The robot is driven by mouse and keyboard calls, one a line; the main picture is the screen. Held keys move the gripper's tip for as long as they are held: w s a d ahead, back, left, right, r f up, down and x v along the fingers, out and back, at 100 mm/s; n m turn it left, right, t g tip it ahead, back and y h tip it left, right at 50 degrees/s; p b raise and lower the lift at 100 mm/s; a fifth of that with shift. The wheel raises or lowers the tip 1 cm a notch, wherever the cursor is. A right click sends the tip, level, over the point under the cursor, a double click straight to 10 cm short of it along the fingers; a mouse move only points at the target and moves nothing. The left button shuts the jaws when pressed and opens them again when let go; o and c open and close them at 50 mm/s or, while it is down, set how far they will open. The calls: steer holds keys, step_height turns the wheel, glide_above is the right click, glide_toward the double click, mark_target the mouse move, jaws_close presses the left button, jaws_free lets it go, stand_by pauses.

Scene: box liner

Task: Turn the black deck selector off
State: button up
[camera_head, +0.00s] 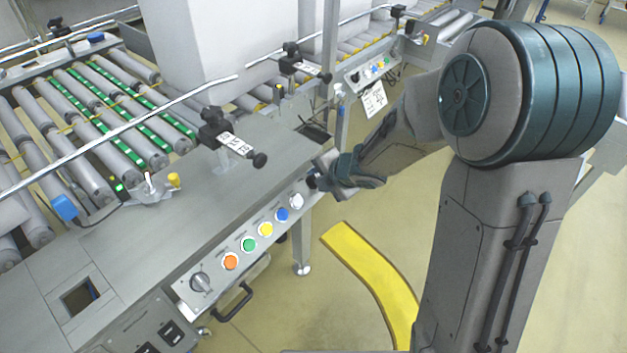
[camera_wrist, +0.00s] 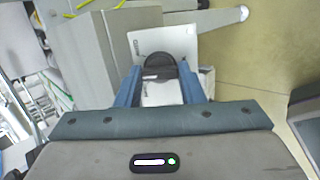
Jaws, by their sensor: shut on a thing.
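The black deck selector (camera_wrist: 159,66) is a dark round knob on a pale plate, seen between my fingers in the wrist view. My gripper (camera_wrist: 160,90) has its two blue fingers on either side of the knob and is shut on it. In the head view my gripper (camera_head: 325,175) is at the right end of the front control panel (camera_head: 222,283), just past the white button (camera_head: 296,201), and mostly hides the selector there. I cannot tell which way the selector points.
The panel also has blue (camera_head: 281,215), yellow (camera_head: 265,230), green (camera_head: 249,244) and orange (camera_head: 231,262) buttons, and a grey rotary knob (camera_head: 200,283) at its left end. A black handle (camera_head: 234,302) sticks out below. A yellow curved floor strip (camera_head: 375,275) lies in front.

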steer(key=shift+w+r, duration=0.3)
steer(key=shift+r, duration=0.1)
steer(key=o, duration=1)
steer(key=shift+s+d+r, duration=0.1)
steer(key=shift+s+r, duration=0.1)
steer(key=shift+r, duration=0.1)
steer(key=p+v, duration=0.7)
steer(key=v, duration=0.6)
steer(key=shift+s+d+f+p, duration=0.15)
steer(key=shift+f+p, duration=0.1)
steer(key=shift+p, duration=0.15)
